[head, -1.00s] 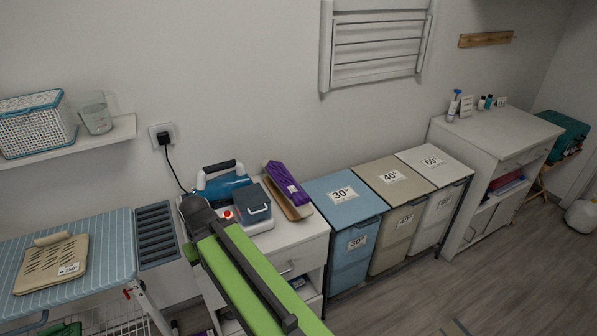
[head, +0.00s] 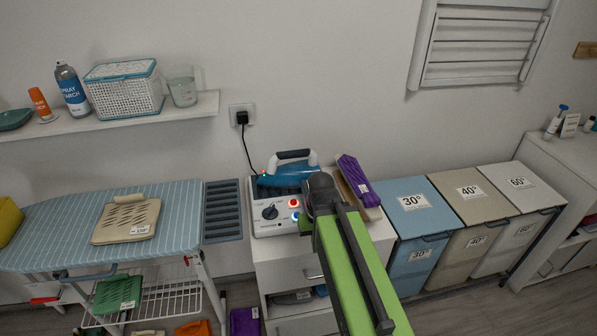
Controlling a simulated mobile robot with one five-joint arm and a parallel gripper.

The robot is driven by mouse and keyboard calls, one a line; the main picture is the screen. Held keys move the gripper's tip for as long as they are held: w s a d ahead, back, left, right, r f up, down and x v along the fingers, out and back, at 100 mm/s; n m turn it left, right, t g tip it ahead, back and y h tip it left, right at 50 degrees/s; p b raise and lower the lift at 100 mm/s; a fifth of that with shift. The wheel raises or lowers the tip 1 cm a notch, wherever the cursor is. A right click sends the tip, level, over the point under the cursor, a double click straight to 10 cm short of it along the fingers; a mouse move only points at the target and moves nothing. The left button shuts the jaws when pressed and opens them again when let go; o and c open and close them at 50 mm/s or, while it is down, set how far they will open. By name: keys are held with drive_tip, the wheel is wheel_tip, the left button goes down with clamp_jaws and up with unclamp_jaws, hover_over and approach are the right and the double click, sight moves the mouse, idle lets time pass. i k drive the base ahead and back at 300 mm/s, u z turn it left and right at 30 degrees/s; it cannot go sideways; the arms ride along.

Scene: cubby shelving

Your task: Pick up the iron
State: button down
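The iron (head: 285,177) has a blue body with a white and dark handle. It rests on a white steam station (head: 268,221) with a dark dial and a lit red button, on top of a white cabinet. My green arm reaches up in front of the cabinet, its dark end joint just right of the station and covering part of its right side. My gripper's fingers do not show, so I cannot see whether they touch anything.
A purple item (head: 357,180) lies on the cabinet's right side. Labelled laundry bins (head: 412,220) stand further right. A striped ironing board (head: 70,222) and a dark ribbed rest (head: 222,211) are at left. A cord runs from the wall socket (head: 242,117) toward the station.

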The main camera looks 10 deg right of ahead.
sight(289, 175)
drive_tip(key=u, duration=5.45)
drive_tip(key=i, duration=0.1)
drive_tip(key=z, duration=3.05)
drive_tip(key=k, duration=0.45)
drive_tip(key=z, duration=0.85)
drive_tip(key=i, duration=1)
drive_tip(key=u, duration=0.2)
